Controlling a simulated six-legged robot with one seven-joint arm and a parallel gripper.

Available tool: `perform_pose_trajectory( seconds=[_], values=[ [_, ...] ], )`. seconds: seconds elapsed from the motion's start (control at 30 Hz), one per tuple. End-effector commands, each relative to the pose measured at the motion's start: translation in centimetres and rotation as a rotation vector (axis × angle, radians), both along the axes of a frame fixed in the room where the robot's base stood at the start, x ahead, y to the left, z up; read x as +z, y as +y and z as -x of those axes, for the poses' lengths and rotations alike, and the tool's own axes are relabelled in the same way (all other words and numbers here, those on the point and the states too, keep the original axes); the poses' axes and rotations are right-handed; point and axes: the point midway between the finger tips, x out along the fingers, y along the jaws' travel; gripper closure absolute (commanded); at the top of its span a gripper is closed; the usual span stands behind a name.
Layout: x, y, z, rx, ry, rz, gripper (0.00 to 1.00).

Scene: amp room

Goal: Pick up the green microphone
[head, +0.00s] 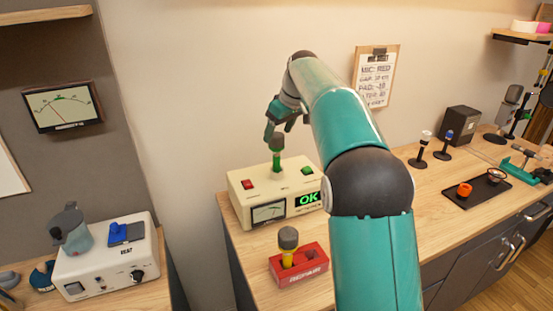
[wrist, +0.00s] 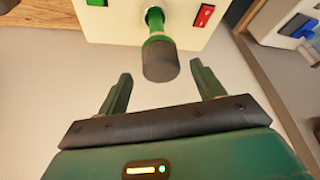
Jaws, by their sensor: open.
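The green microphone (head: 277,153) stands upright on top of the cream tester box (head: 242,199), whose small screen reads OK. In the wrist view its dark grey head (wrist: 160,61) points toward my gripper, with the green handle behind it. My gripper (head: 283,120) is above the microphone in the head view and hides part of its head. In the wrist view my gripper (wrist: 163,88) is open, with one finger to each side of the microphone head and a gap on both sides. The fingers do not touch it.
A yellow microphone (head: 288,247) stands in a red REPAIR holder (head: 299,268) in front of the box. A black tray (head: 476,191) lies near the bench edge. The wall is close behind the box.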

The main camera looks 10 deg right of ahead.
Motion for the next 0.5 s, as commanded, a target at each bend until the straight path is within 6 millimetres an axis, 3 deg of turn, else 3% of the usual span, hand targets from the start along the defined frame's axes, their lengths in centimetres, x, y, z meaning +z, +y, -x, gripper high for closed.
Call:
perform_pose_trajectory(
  seconds=[0.4,0.5],
  values=[
    [-4.9,1.1,-1.0,-0.003,0.002,0.0,0.33],
    [-5.3,1.1,-1.2,-0.003,0.001,0.0,0.33]
  ],
)
